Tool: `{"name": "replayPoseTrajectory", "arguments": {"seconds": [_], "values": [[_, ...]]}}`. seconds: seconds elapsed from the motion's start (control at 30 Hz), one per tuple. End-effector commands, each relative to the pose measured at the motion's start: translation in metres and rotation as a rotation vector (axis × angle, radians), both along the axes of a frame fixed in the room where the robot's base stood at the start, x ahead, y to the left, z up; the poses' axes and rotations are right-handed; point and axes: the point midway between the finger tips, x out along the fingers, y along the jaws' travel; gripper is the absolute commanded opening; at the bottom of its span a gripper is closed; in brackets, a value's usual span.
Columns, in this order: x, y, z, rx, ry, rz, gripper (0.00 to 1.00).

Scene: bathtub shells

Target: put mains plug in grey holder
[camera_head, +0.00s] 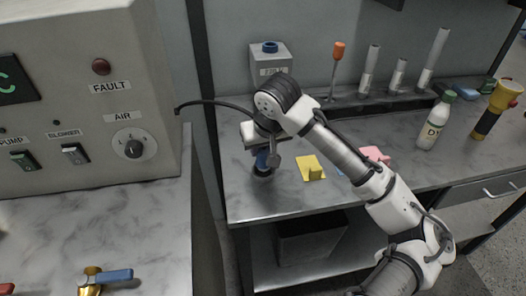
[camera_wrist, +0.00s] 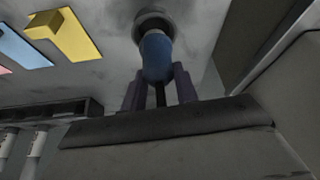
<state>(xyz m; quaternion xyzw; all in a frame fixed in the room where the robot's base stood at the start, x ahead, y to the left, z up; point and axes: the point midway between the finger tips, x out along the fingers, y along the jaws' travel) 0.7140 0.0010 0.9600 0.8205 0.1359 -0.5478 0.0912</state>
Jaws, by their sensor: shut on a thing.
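The mains plug is a blue cylinder (camera_wrist: 157,58) between the two dark fingers of my gripper (camera_wrist: 160,90). In the head view its blue side (camera_head: 262,160) shows below my gripper (camera_head: 266,150), near the left end of the bench. My gripper is shut on the plug. A black cable (camera_head: 222,103) runs from the control panel's side to my gripper. A grey round holder (camera_wrist: 152,19) on the bench is at the plug's far end, and its dark rim (camera_head: 262,173) shows below the plug. I cannot tell how far the plug is inside it.
A grey box (camera_head: 271,68) with a blue ring on top stands behind. A yellow block (camera_head: 315,172) and coloured pads lie to the right. Upright tubes and an orange-handled screwdriver (camera_head: 337,66) stand in a rack behind. A bottle (camera_head: 436,120) is further right. The control panel (camera_head: 85,90) is left.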

Motion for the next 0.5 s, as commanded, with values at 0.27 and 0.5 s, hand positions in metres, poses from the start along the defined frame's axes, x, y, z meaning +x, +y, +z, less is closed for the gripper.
{"name": "replayPoseTrajectory", "arguments": {"seconds": [0.27,0.5], "values": [[0.000,0.000,-0.022,0.000,0.000,0.000,0.06],[0.000,0.000,-0.024,0.001,0.000,0.000,0.06]]}}
